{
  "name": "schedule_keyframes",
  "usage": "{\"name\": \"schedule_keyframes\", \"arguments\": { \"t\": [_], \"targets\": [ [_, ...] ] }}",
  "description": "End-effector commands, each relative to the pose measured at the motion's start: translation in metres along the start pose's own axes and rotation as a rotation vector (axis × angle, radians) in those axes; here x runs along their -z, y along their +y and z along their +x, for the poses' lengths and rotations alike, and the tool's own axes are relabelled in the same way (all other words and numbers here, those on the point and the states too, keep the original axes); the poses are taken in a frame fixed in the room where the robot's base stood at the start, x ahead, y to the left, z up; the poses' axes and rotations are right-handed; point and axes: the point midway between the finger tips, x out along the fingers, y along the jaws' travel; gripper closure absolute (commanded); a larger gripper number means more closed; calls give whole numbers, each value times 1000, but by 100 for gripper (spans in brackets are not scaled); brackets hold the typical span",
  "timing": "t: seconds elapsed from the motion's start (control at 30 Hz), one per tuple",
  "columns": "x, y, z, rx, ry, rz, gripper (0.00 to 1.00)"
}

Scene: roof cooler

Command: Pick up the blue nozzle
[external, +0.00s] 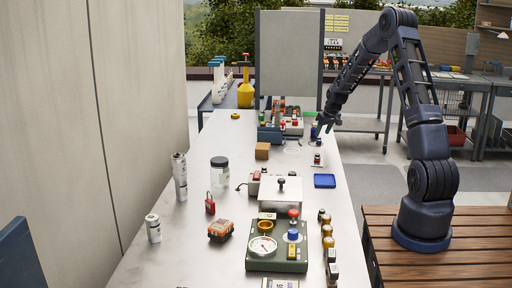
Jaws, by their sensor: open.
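My gripper (326,125) hangs at the end of my arm over the right edge of the long metal table, toward its far half. Its jaws are open, and I see nothing held in them. A small dark blue piece (314,131) is close beside the fingertips on their left. It may be the blue nozzle, but it is too small to be sure, and I cannot tell if it touches the gripper. A blue knob (293,235) sits on a green gauge box (277,258) in the near part of the table.
A blue tray (324,181) lies near the right edge. A small bottle (317,160) stands below my gripper. A brown box (262,151), a jar (220,170) and silver cans (180,177) stand farther left. A grey panel (290,60) rises behind.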

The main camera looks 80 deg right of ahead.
Motion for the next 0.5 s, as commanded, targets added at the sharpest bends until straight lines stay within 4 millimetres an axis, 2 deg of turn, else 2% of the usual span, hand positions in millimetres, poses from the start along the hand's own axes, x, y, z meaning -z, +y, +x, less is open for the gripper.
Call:
{"name": "schedule_keyframes", "arguments": {
  "t": [0.17, 0.4, 0.5],
  "targets": [
    [3, -1, 13, 1, -1, -1, 51],
    [7, -2, 44, 0, -1, 0, 51],
    [7, -2, 50, 0, 0, 0, 51]
  ]
}}
